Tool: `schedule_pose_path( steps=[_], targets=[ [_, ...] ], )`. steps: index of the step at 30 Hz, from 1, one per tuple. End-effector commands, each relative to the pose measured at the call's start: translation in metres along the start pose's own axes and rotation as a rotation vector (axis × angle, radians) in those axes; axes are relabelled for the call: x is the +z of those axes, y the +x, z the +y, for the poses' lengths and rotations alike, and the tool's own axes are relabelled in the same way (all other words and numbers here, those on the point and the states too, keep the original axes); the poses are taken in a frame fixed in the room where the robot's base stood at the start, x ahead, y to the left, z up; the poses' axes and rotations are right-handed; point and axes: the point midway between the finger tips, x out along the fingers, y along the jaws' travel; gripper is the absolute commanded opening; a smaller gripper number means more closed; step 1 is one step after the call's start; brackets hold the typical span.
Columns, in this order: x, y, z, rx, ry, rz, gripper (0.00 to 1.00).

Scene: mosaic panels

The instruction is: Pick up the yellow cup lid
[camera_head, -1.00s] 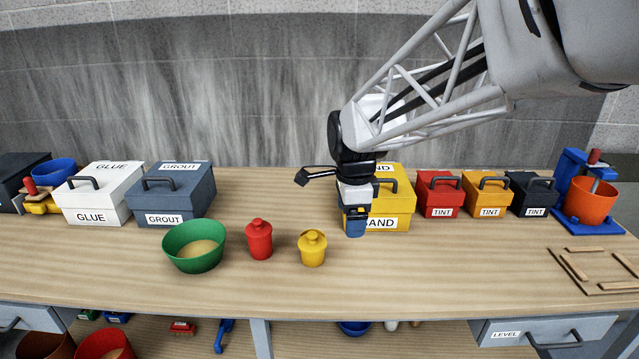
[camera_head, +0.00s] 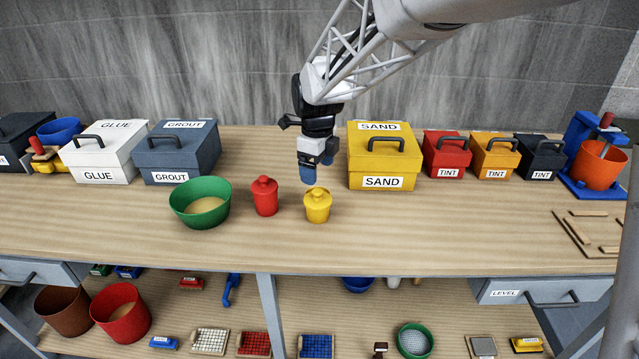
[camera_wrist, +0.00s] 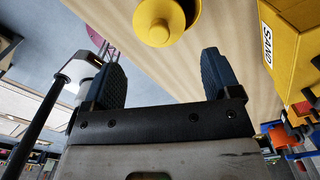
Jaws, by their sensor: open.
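The yellow cup (camera_head: 318,209) stands upright on the workbench, with its yellow lid (camera_head: 318,194) and knob on top. My gripper (camera_head: 314,180) is just above and slightly behind the lid, apart from it. In the wrist view my gripper (camera_wrist: 162,75) is open and empty, its two dark blue fingers spread. The yellow lid (camera_wrist: 158,28) shows there beyond the fingertips, between them and near the top edge. A red lidded cup (camera_head: 265,197) stands just left of the yellow one.
A green bowl (camera_head: 201,203) stands left of the red cup. The yellow SAND box (camera_head: 384,160) is close on the right, with red, orange and dark TINT boxes beyond. GLUE and GROUT boxes stand at back left. The bench front is clear.

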Motion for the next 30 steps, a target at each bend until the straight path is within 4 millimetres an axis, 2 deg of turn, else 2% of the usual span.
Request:
schedule_pose_path(
  steps=[12, 25, 30],
  targets=[
    [0.000, 0.025, 0.000, 0.000, -0.001, 0.000, 0.83],
    [0.000, 0.030, 0.000, 0.001, -0.001, 0.000, 0.83],
    [0.000, 0.045, 0.001, 0.001, -0.001, 0.001, 0.83]
  ],
)
